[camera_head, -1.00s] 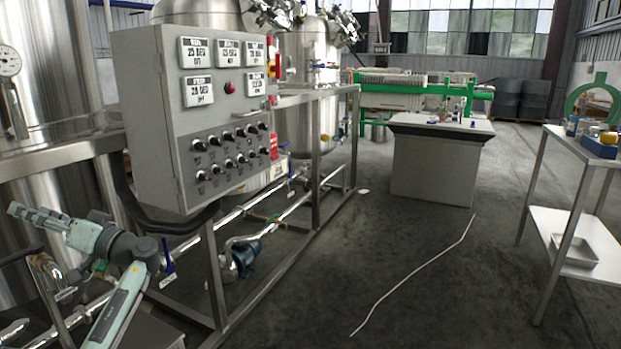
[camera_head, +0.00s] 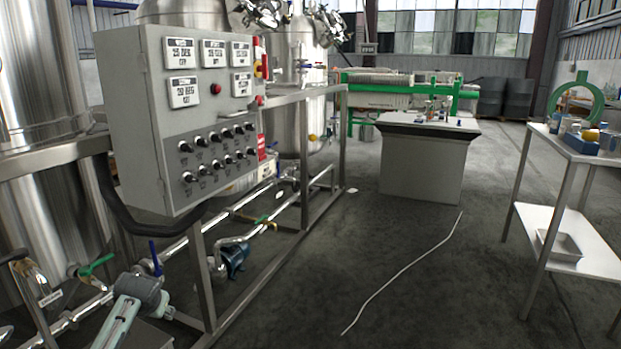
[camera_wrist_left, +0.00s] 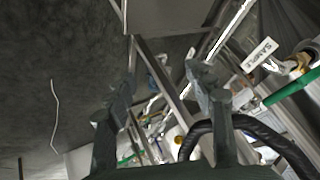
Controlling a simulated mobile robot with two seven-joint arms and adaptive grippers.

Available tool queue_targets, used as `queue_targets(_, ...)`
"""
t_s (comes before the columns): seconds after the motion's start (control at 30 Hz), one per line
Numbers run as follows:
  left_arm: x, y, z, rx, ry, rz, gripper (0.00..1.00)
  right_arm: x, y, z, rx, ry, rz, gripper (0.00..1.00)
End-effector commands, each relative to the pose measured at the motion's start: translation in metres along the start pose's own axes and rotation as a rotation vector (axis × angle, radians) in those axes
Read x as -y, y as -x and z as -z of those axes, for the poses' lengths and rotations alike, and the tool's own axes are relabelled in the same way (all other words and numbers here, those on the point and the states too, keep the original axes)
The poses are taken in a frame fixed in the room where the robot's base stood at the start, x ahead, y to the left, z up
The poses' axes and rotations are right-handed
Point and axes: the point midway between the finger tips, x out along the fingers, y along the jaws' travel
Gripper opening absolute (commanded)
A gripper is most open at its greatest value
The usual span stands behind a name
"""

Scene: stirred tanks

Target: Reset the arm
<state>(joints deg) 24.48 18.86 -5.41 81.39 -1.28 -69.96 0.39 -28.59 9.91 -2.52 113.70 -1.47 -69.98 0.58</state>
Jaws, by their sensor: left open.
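My left arm (camera_head: 130,300) shows at the lower left of the head view, in front of the pipes of the tank frame. Beyond the fingers are the metal frame, pipes and a green valve handle (camera_wrist_left: 285,92). My right arm and gripper are in neither view.
A grey control cabinet (camera_head: 140,120) hangs on the steel frame close to my left arm. A black hose (camera_wrist_left: 265,131) runs near the fingers in the wrist view. A white cable (camera_head: 400,272) lies on open floor. A metal table (camera_head: 567,145) stands right.

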Motion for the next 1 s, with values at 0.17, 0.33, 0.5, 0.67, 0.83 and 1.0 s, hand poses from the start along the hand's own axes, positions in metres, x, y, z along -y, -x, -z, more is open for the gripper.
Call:
queue_targets(0.17, -0.046, -0.002, -0.080, 0.057, -0.033, -0.053, 0.54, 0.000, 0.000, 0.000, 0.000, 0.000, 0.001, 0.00)
queue_targets(0.33, -0.095, 0.012, -0.182, 0.135, -0.061, -0.122, 0.54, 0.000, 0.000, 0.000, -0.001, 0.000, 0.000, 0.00)
queue_targets(0.5, -0.135, 0.051, -0.290, 0.226, -0.074, -0.193, 0.54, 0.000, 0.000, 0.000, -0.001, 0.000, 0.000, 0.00)
queue_targets(0.67, -0.153, 0.090, -0.358, 0.290, -0.074, -0.237, 0.54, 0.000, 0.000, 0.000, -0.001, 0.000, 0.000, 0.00)
queue_targets(0.83, -0.159, 0.109, -0.386, 0.319, -0.071, -0.254, 0.54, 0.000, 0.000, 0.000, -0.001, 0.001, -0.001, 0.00)
queue_targets(1.0, -0.159, 0.110, -0.387, 0.320, -0.071, -0.255, 0.54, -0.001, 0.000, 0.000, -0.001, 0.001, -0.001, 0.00)
